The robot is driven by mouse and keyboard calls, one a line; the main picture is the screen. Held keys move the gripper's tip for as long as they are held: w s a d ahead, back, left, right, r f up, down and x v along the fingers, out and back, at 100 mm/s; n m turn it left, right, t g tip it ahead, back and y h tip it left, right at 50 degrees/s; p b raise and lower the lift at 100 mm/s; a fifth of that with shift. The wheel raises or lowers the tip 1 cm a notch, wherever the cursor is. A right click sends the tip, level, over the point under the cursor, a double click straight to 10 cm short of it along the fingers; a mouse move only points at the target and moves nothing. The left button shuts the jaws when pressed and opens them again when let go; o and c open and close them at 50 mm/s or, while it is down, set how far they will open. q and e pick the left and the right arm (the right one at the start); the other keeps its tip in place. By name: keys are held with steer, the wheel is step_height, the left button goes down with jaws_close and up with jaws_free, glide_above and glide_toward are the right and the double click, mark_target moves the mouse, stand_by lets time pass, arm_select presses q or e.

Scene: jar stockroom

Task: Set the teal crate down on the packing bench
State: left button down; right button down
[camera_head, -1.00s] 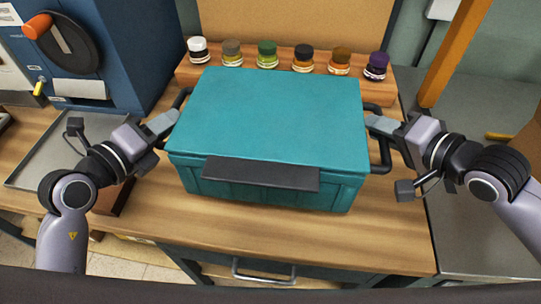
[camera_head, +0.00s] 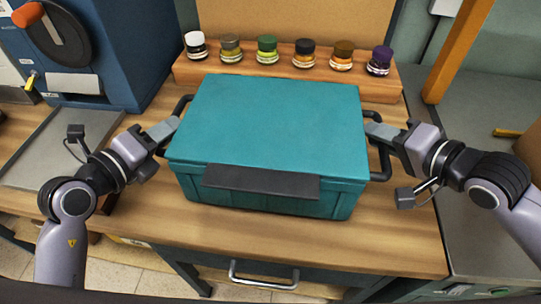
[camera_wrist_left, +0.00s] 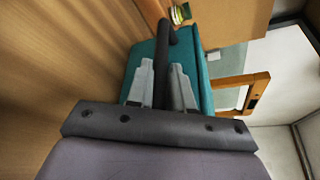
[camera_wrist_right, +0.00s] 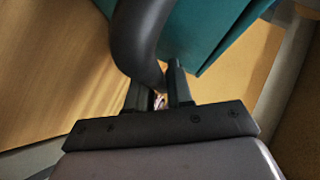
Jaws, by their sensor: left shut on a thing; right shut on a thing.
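The teal crate (camera_head: 275,125), with a flat teal top and a dark label plate on its front, is level over the wooden packing bench (camera_head: 290,235). I cannot tell whether its base touches the bench top. My left gripper (camera_head: 172,126) is shut on the crate's black left handle; the left wrist view shows the handle bar (camera_wrist_left: 168,60) between the fingers. My right gripper (camera_head: 374,130) is shut on the black right handle (camera_head: 384,160). The right wrist view shows that handle (camera_wrist_right: 140,40) large, partly hiding the fingers. The crate's underside is hidden.
A wooden rack (camera_head: 285,74) with several small jars stands right behind the crate. A blue machine (camera_head: 95,50) and a grey tray (camera_head: 62,145) are at the left. A grey counter (camera_head: 480,120) and an orange post (camera_head: 458,50) are at the right. The bench front strip is clear.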

arm_select(q)
steer(key=shift+f+b, duration=0.35)
steer(key=shift+f, duration=0.15)
arm_select(e)
steer(key=shift+f, duration=0.5)
arm_select(q)
steer(key=c, duration=1.4)
jaws_free()
steer(key=shift+f, duration=0.15)
arm_select(e)
steer(key=c, duration=1.4)
jaws_free()
steer(key=shift+f, duration=0.15)
arm_select(q)
steer(key=o, duration=0.4)
arm_select(e)
steer(key=o, duration=0.4)
arm_select(q)
steer(key=shift+v, duration=4)
arm_select(e)
steer(key=shift+v, duration=3.8)
